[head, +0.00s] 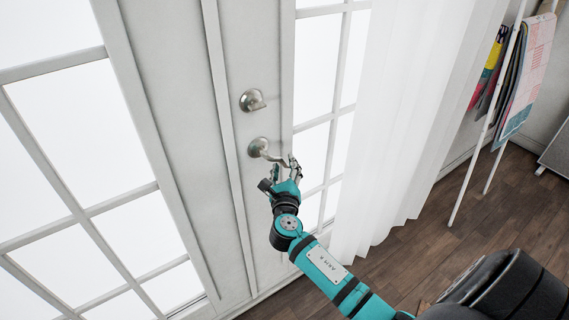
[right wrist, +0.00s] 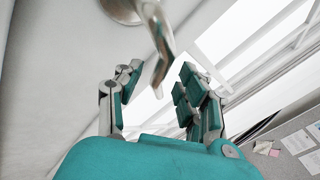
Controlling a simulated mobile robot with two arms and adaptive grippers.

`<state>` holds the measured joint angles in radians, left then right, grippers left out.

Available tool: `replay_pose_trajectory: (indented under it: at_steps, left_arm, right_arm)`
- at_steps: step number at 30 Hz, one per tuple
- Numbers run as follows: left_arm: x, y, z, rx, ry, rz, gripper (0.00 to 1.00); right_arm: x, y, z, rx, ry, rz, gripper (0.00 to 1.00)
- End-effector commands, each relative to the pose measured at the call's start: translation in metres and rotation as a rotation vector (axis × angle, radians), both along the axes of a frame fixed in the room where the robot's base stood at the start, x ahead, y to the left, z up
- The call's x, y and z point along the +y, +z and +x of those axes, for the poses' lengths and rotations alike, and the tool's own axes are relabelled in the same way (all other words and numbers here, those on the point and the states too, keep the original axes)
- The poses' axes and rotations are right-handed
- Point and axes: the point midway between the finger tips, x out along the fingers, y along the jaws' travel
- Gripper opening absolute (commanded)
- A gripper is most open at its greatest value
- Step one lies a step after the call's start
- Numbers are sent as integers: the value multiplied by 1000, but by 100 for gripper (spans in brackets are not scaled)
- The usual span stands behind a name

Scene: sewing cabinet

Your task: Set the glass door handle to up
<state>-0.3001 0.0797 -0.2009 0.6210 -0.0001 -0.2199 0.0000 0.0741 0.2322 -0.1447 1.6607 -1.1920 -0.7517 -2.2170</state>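The glass door (head: 80,115) has white frames and many panes. Its silver lever handle (head: 260,148) sits on the white door stile, with the lever pointing right and slightly down in the head view. My right gripper (head: 285,169) is at the lever's free end, just below it. In the right wrist view the handle (right wrist: 155,35) hangs from the top, and its tip reaches between the spread fingers of my right gripper (right wrist: 155,90). The fingers are open and I see no clear contact. My left gripper is not in view.
A round silver lock knob (head: 252,100) is above the handle. A white curtain (head: 395,120) hangs right of the door. Fabrics on a white rack (head: 525,75) stand at the upper right.

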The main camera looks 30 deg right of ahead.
Motion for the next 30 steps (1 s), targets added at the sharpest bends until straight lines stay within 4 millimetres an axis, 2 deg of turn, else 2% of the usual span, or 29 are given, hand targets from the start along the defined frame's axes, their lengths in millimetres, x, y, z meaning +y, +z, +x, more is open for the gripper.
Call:
replay_pose_trajectory:
  at_steps: [6, 15, 24, 30]
  left_arm:
    - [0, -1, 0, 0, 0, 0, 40]
    - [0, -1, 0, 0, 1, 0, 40]
    - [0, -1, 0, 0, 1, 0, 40]
    - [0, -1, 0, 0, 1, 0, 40]
  right_arm:
    - [-10, 0, 14, 0, 0, 1, 39]
    - [-11, 0, 16, 0, 0, 1, 38]
    - [-10, 0, 16, 1, 0, 2, 0]
    - [-10, -1, 16, 0, 1, 3, 0]
